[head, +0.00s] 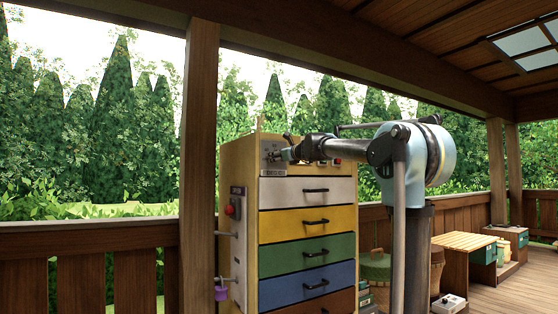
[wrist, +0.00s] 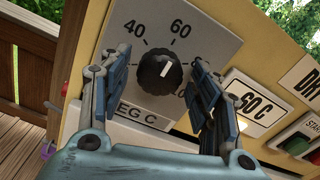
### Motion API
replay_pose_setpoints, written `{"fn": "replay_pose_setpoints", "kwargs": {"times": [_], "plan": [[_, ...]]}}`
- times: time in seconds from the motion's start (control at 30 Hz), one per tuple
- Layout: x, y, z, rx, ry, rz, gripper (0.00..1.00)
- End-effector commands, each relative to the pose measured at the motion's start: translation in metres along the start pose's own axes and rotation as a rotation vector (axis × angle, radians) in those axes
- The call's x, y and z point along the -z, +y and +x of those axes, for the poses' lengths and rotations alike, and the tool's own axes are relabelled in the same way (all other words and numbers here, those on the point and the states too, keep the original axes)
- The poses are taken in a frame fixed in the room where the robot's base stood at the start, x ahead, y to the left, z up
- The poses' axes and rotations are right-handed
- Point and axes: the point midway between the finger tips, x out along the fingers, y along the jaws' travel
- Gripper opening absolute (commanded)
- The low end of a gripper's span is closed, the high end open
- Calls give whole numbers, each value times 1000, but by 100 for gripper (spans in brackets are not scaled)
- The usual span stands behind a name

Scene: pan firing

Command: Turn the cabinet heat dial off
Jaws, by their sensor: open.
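The heat dial (wrist: 160,72) is a black round knob with a white pointer mark, on a grey plate (wrist: 205,25) with numbers and "EG C" lettering. In the wrist view its pointer is turned toward the upper right of the knob, near the 60 mark. My gripper (wrist: 160,95) is open, with one finger on each side of the dial in the picture. I cannot tell if either finger touches it. In the head view my gripper (head: 284,155) is at the top panel of the cabinet (head: 239,172) and hides the dial.
The cabinet has coloured drawers with black handles below. A red button (head: 230,210) is on its left side. A wooden post (head: 201,150) stands left of the cabinet.

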Motion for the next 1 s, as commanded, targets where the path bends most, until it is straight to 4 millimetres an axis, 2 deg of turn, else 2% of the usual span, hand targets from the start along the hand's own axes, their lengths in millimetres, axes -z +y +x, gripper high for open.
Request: {"fn": "replay_pose_setpoints", "kwargs": {"times": [0.03, 0.2, 0.67, 1.0], "plan": [[0, 0, 0, 0, 0, 0, 50], [0, 0, 0, 0, 0, 0, 13], [0, -1, 0, 2, 1, -67, 13], [0, -2, 0, 2, 1, -325, 13]]}}
